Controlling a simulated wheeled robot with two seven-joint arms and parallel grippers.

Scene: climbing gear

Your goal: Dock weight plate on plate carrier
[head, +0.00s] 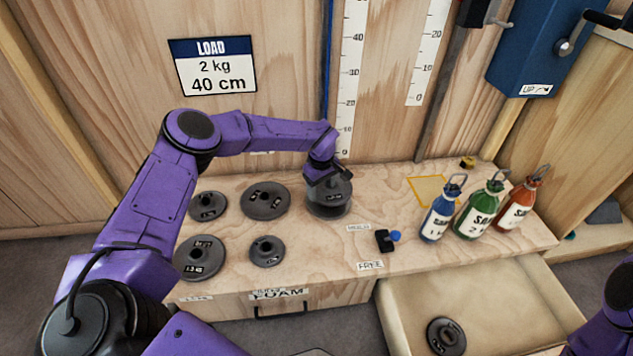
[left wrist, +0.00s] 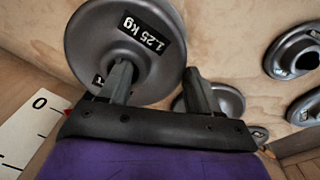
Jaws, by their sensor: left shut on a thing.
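A dark grey weight plate (left wrist: 92,42) labelled 1.25 kg fills the upper left of the left wrist view. My left gripper (head: 322,178) is shut on this plate, with a finger over its face and the other by its rim in the wrist view (left wrist: 158,88). In the head view, the gripper is over a dark round stack (head: 328,207) at the foot of the blue vertical line. I cannot tell plate from plate carrier in that stack, as the gripper hides its top. My right gripper is out of view.
Several loose plates lie left of the stack, including a large one (head: 266,200) and a small one (head: 267,251). Blue, green (head: 480,212) and red bottles stand at the right. The bench front-centre has a small black block (head: 384,241).

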